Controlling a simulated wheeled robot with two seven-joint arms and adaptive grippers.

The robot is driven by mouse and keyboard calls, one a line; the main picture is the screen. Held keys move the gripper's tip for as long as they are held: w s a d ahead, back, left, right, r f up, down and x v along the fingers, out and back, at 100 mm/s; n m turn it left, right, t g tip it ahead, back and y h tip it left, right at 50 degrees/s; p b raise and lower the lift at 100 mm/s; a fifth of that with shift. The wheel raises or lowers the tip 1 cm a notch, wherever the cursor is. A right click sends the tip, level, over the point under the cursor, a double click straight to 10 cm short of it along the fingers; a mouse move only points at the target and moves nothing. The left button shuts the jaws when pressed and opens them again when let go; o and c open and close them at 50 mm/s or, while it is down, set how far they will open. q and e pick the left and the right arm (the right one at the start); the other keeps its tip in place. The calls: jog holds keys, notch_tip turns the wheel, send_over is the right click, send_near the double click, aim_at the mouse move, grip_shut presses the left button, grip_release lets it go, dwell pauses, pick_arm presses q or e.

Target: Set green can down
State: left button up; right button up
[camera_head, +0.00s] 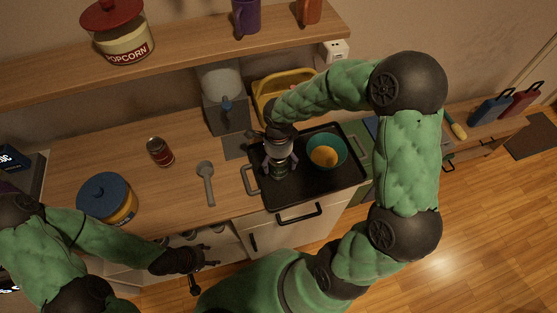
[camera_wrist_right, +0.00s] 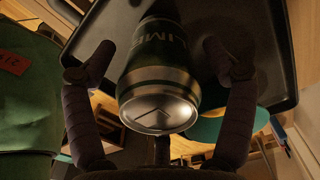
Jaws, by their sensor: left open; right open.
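The green can (camera_head: 280,170) is on the black tray (camera_head: 325,198), left of the teal bowl. It also shows large in the right wrist view (camera_wrist_right: 160,90), with dark green sides, a metal end and part of a label. My right gripper (camera_head: 279,163) is over the can, with its fingers on either side. In the right wrist view the fingers (camera_wrist_right: 157,65) are spread, with gaps between them and the can. My left gripper (camera_head: 202,271) is open and empty in front of the counter's front edge, away from the can.
A teal bowl (camera_head: 338,140) with something orange stands on the tray. A red can (camera_head: 160,151), a grey spoon (camera_head: 206,183) and a blue-lidded jar (camera_head: 107,197) are on the counter to the left. A coffee machine (camera_head: 222,98) and a yellow basket (camera_head: 268,87) stand behind.

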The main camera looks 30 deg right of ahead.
notch_tip(320, 180, up, 11)
jog(key=shift+r+p, duration=0.15)
jog(key=shift+p, duration=0.65)
